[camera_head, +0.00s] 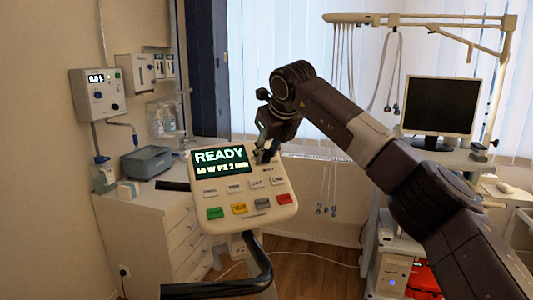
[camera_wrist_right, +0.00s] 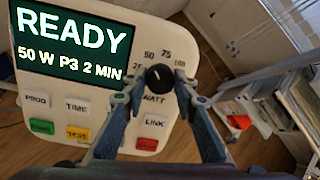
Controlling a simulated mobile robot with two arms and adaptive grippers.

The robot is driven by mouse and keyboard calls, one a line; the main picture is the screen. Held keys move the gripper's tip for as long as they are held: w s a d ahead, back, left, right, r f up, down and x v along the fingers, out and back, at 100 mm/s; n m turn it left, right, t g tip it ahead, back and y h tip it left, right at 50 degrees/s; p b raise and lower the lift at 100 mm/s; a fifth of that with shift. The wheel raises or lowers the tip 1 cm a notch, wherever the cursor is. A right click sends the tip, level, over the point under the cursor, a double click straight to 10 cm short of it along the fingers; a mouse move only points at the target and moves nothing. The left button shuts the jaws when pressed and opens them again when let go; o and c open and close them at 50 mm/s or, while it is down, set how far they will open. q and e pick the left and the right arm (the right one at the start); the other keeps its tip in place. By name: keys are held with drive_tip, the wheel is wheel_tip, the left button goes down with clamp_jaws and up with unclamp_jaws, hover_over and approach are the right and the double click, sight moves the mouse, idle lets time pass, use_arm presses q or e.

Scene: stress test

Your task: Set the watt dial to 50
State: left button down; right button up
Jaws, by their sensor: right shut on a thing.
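The device's cream control panel (camera_head: 240,188) has a black screen (camera_head: 219,162) that reads READY, with a smaller line below. In the right wrist view the screen (camera_wrist_right: 70,45) reads READY and 50 W P3 2 MIN. The black watt dial (camera_wrist_right: 159,77) sits right of the screen, above the WATT label. Its white mark points up and slightly left, toward the printed 50. My right gripper (camera_wrist_right: 160,84) is shut on the dial, one blue-grey finger on each side. In the head view the right gripper (camera_head: 264,154) hides the dial. My left gripper is not in view.
Labelled buttons (camera_head: 248,197) lie below the screen and dial. A dark curved bar (camera_head: 262,270) runs below the panel. A white drawer cabinet (camera_head: 150,235) stands at left, and a cart with a monitor (camera_head: 440,106) at right.

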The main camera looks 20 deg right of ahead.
drive_tip(key=shift+r, duration=0.1)
drive_tip(key=o, duration=1.2)
drive_tip(key=shift+c, duration=0.2)
drive_tip(key=v, duration=1.2)
